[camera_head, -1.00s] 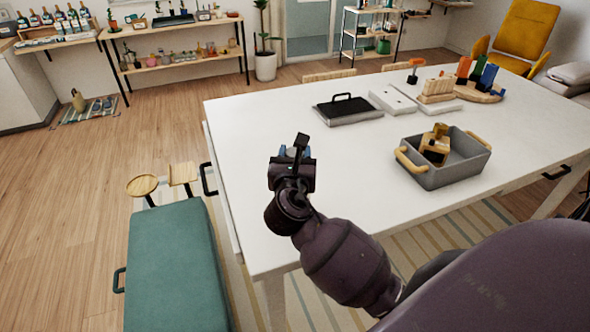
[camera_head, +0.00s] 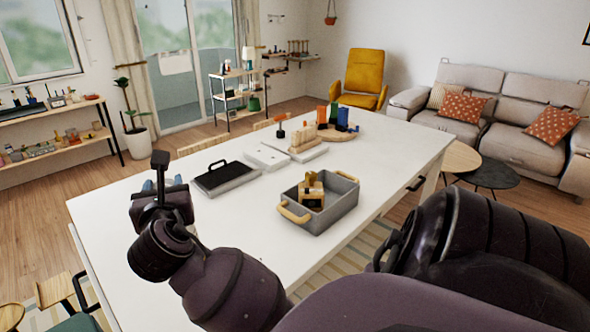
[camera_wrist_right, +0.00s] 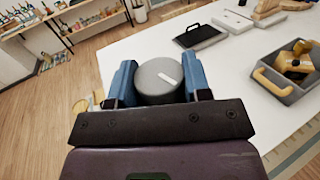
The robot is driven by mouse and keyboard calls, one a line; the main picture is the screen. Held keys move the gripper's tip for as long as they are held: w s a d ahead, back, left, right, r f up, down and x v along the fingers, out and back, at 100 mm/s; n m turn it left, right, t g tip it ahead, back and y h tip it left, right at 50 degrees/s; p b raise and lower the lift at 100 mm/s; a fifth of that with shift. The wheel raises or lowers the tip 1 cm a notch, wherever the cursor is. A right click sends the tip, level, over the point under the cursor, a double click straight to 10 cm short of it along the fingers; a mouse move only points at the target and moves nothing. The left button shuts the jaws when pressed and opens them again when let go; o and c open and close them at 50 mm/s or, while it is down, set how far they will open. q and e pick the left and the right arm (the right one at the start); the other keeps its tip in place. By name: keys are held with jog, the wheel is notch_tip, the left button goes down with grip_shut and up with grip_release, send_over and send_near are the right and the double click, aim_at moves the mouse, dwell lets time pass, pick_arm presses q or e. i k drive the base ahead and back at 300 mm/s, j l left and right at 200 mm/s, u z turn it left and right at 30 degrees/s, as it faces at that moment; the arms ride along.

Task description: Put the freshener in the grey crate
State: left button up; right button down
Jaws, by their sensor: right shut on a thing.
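The freshener, a grey round thing with a white strip on its top (camera_wrist_right: 160,78), sits between the blue fingers of my right gripper (camera_wrist_right: 160,88) in the right wrist view. My right gripper (camera_head: 163,184) is shut on it over the left end of the white table in the head view, where the freshener is mostly hidden. The grey crate (camera_head: 338,210) stands on the table to the right of the gripper, apart from it. The crate has yellow handles and also shows at the right edge of the right wrist view (camera_wrist_right: 282,88). My left gripper is not in view.
A wooden object with black and yellow parts (camera_head: 312,190) is in the crate. A black-topped tray (camera_head: 224,176), white boards (camera_head: 266,157) and a wooden stand with coloured pieces (camera_head: 338,130) lie farther back. The white table (camera_head: 235,240) is bare between gripper and crate.

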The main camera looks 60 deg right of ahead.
aim_at(331, 200)
jog(key=k+l, duration=0.1)
jog(key=l, duration=0.6)
jog(key=k+l, duration=0.1)
jog(key=l, duration=1.25)
jog(key=k+l, duration=0.15)
jog(key=l, duration=0.55)
